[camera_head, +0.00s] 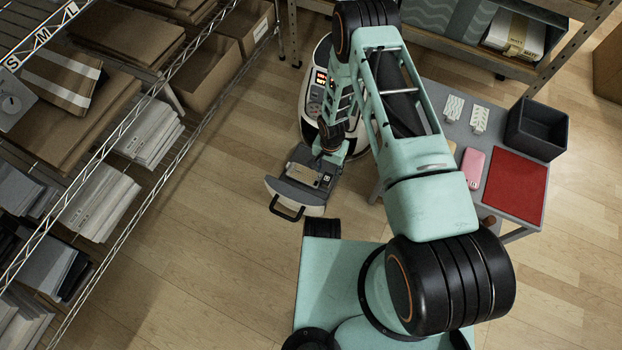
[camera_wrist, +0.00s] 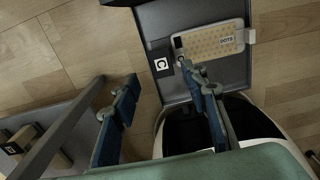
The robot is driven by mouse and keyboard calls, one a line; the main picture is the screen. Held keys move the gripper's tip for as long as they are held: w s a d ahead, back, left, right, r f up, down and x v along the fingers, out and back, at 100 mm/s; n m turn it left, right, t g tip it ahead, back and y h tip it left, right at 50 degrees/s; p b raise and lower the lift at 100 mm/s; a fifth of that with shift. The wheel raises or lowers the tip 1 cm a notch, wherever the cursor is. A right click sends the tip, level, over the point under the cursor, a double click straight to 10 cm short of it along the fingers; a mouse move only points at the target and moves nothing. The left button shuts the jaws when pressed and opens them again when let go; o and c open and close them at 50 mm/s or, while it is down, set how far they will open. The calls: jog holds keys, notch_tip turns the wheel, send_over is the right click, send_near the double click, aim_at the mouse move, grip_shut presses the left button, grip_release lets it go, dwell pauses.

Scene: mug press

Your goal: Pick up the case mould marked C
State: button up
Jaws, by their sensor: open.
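The case mould marked C (camera_wrist: 162,64) shows in the wrist view as a dark piece with a white C label. It sits in the pulled-out tray (camera_wrist: 160,20) of the press. A tan dotted case (camera_wrist: 205,44) labelled DOTS lies beside the label; I cannot tell where mould and tray meet. The head view shows the case (camera_head: 303,173) in the tray (camera_head: 290,189) too. My gripper (camera_wrist: 161,79) is open, its blue fingers apart and nothing between them. The right finger overlaps the case's near edge in view; I cannot tell whether they touch.
The white press (camera_head: 312,100) stands behind the tray, whose black handle (camera_head: 287,212) faces the open floor. On the grey table (camera_head: 435,95) are a pink phone (camera_head: 473,167), a red mat (camera_head: 515,186) and a dark bin (camera_head: 537,128). A wire shelf (camera_head: 150,190) stands left.

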aim_at(327, 178)
jog(key=f+b, duration=0.1)
jog(key=f, duration=0.3)
jog(key=f+b, duration=0.2)
jog(key=f, duration=0.2)
jog(key=shift+w+f+b, duration=0.2)
jog(key=shift+f+b, duration=0.05)
jog(key=shift+b, duration=0.05)
jog(key=shift+c, duration=0.3)
grip_shut()
jog(key=shift+r, duration=0.1)
